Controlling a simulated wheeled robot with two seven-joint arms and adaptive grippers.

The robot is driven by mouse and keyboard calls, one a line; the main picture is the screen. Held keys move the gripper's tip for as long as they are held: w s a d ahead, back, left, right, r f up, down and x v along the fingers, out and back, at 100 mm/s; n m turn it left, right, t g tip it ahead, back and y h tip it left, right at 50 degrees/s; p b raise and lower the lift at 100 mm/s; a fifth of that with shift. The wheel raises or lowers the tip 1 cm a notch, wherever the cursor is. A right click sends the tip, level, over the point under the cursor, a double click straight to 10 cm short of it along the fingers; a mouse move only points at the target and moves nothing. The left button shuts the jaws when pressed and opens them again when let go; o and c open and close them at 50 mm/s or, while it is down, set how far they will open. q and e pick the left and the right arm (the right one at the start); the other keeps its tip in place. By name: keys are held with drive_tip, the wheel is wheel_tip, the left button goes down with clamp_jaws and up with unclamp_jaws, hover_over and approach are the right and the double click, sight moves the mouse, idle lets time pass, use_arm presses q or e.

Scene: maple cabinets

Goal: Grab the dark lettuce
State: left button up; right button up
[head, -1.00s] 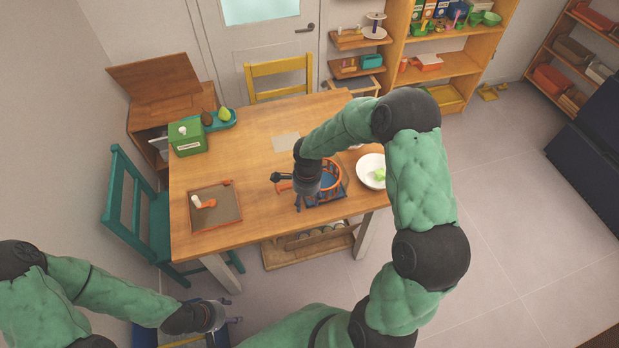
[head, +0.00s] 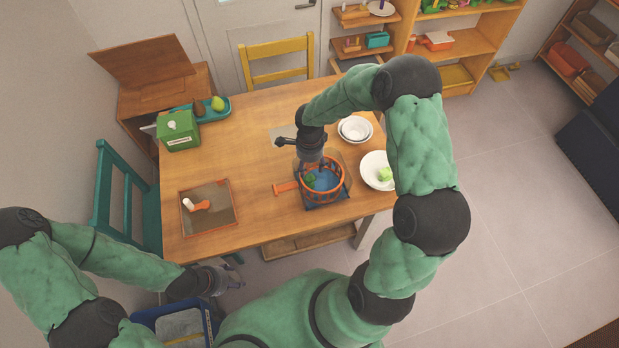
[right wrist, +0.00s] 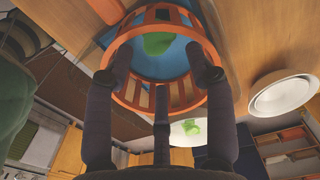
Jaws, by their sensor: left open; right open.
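The dark lettuce (head: 309,180) is a dark green piece inside the round orange basket (head: 341,187), which has a blue inside. In the right wrist view the lettuce (right wrist: 158,43) shows in the basket's opening. My right gripper (head: 320,164) is open and empty at the basket's far side, pointing down. In the right wrist view its spread fingers (right wrist: 163,82) overlap the basket's rim; I cannot tell whether they touch it. My left gripper (head: 232,276) is open and empty, low beside the table's front edge.
A white plate (head: 369,164) holding light green lettuce (head: 385,174) stands right of the basket. White bowls (head: 354,128) stand behind. A wooden tray (head: 213,220), a green box (head: 178,132) and a teal tray (head: 206,115) are at left. The table's middle is clear.

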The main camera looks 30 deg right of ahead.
sight(311, 176)
wheel_tip(311, 176, down, 3)
drive_tip(key=shift+w+d+r, duration=0.15)
drive_tip(key=shift+f+b, duration=0.55)
drive_tip(key=shift+f, duration=2.1)
drive_tip(key=shift+s, duration=0.2)
drive_tip(key=c, duration=0.7)
